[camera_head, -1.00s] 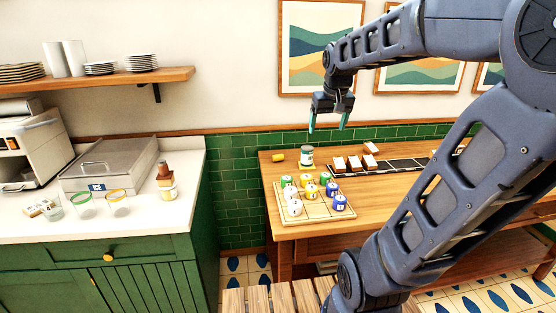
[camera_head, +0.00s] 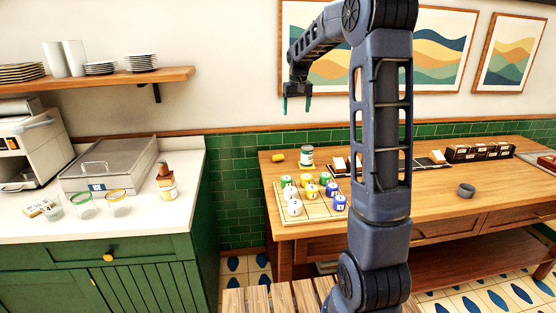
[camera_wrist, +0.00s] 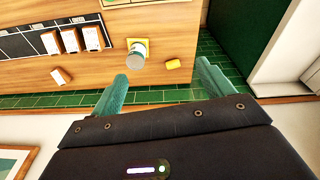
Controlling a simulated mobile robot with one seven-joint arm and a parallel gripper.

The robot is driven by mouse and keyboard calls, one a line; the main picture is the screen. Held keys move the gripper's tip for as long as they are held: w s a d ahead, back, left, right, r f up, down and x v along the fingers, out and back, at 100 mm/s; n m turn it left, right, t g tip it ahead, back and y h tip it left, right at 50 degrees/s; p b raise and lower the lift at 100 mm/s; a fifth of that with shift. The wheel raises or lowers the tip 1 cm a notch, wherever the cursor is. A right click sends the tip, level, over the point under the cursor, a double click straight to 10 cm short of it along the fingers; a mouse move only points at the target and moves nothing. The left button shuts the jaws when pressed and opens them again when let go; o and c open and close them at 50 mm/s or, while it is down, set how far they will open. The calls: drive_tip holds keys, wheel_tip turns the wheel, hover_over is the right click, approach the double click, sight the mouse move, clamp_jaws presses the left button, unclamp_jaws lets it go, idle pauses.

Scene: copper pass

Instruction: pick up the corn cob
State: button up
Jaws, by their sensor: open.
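The corn cob (camera_head: 278,158) is a short yellow piece lying on the wooden table near its back left corner. In the wrist view the corn cob (camera_wrist: 173,64) shows between the fingertips in the picture, beside a can. My gripper (camera_head: 297,103) is open and empty, fingers pointing down, in the air well above the table and a little right of the cob. Its two teal fingers (camera_wrist: 161,72) are spread apart in the wrist view. Nothing hides the cob in either view.
A can (camera_head: 306,156) stands on a small mat just right of the cob. A board (camera_head: 318,212) with several white, blue, green and yellow pieces lies in front. White-topped blocks (camera_head: 339,164) lie farther right. The green tiled wall (camera_head: 232,150) is close behind.

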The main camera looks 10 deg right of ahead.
drive_tip(key=w+a+f, duration=0.2)
drive_tip(key=w+f, duration=0.7)
drive_tip(key=w, duration=0.3)
drive_tip(key=g, duration=0.2)
hover_over(278, 158)
drive_tip(key=w, duration=0.2)
drive_tip(key=shift+n, duration=0.4)
drive_tip(key=f, duration=1.2)
drive_tip(key=d+f, duration=0.1)
drive_tip(key=f, duration=0.5)
drive_tip(key=shift+w+f, duration=0.2)
drive_tip(key=shift+f, duration=0.05)
drive_tip(key=shift+s+a+f, duration=0.15)
drive_tip(key=shift+a+f, duration=0.05)
drive_tip(key=shift+f, duration=1.2)
drive_tip(key=shift+s+a+f, duration=0.1)
drive_tip(key=shift+a+f, duration=0.05)
drive_tip(key=shift+f, duration=1.2)
drive_tip(key=shift+c, duration=0.4)
drive_tip(key=c, duration=1)
